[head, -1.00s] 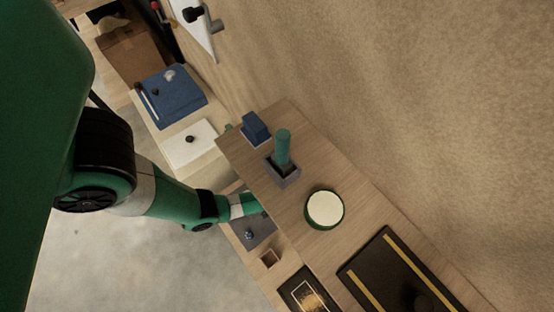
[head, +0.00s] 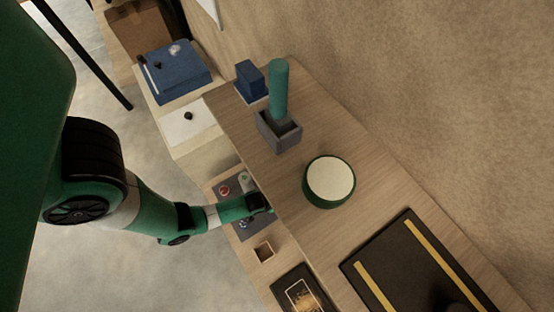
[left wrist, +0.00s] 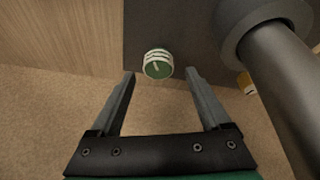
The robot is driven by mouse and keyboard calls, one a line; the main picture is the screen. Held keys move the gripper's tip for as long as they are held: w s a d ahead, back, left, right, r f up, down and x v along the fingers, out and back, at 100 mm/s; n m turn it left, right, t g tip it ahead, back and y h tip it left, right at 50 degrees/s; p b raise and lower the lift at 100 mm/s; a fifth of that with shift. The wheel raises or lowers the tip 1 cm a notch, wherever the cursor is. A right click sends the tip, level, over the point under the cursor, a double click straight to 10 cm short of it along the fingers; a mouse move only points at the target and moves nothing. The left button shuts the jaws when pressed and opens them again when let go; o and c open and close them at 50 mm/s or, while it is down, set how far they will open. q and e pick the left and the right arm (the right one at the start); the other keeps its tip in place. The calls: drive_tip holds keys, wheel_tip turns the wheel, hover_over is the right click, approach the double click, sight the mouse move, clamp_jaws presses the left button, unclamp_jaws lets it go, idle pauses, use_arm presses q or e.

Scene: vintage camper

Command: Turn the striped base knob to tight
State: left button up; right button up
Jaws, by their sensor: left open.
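A green knob with white stripes (left wrist: 158,64) shows in the left wrist view, at the edge of a dark grey panel (left wrist: 190,40). My left gripper (left wrist: 160,74) is open, with the knob in line with the gap between its fingertips. Clear space shows on both sides of the knob, and no finger visibly touches it. In the head view my left gripper (head: 262,202) reaches over the grey panel (head: 232,184) below the wooden shelf's edge. Its fingers are too small to make out there. My right gripper is in neither view.
The wooden shelf (head: 260,165) holds a green cylinder in a grey holder (head: 277,135) and a round pale-topped tin (head: 329,182).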

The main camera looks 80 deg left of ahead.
use_arm(q)
drive_tip(key=b+x, duration=0.1)
drive_tip(key=x, duration=0.2)
drive_tip(key=shift+d+f, duration=0.15)
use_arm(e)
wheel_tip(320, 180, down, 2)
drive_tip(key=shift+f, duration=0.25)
use_arm(q)
clamp_jaws()
drive_tip(key=shift+m+h, duration=0.3)
drive_tip(key=shift+m, duration=0.2)
drive_tip(key=shift+m+t+h+p, duration=0.3)
drive_tip(key=shift+m+p, duration=0.05)
drive_tip(key=shift+m, duration=0.75)
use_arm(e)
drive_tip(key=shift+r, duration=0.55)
